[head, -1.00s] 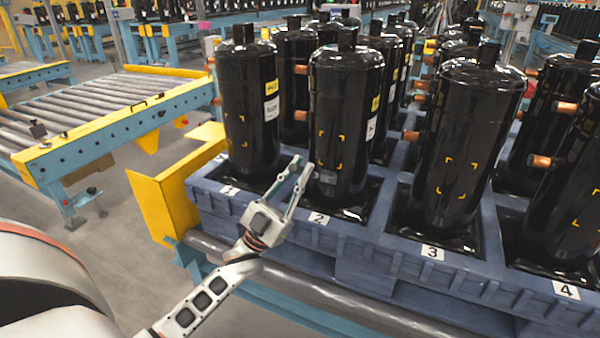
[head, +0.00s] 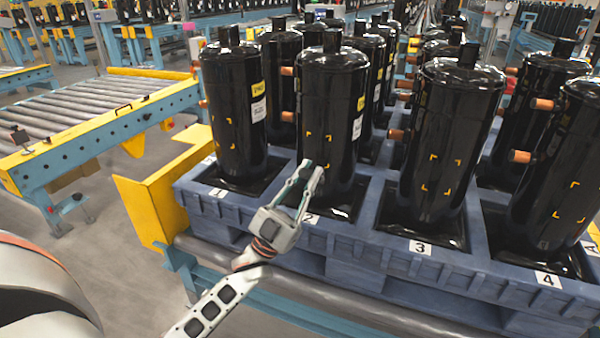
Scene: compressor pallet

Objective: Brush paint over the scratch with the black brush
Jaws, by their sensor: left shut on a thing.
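Black compressors stand upright in numbered places on a blue pallet (head: 345,243). Each front-row one has yellow corner marks on its face. My left gripper (head: 312,170) is in front of the lower part of the compressor at number 2 (head: 332,100), its fingertips just below that compressor's marks. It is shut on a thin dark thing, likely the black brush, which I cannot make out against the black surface. I cannot tell whether it touches the compressor. No scratch or paint can be made out at this size. My right gripper is not in view.
Neighbouring compressors at number 1 (head: 236,110) and number 3 (head: 447,140) stand close on both sides, with copper stubs (head: 398,135) sticking out between. A yellow guard (head: 150,205) stands at the pallet's left. A roller conveyor (head: 90,115) lies further left.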

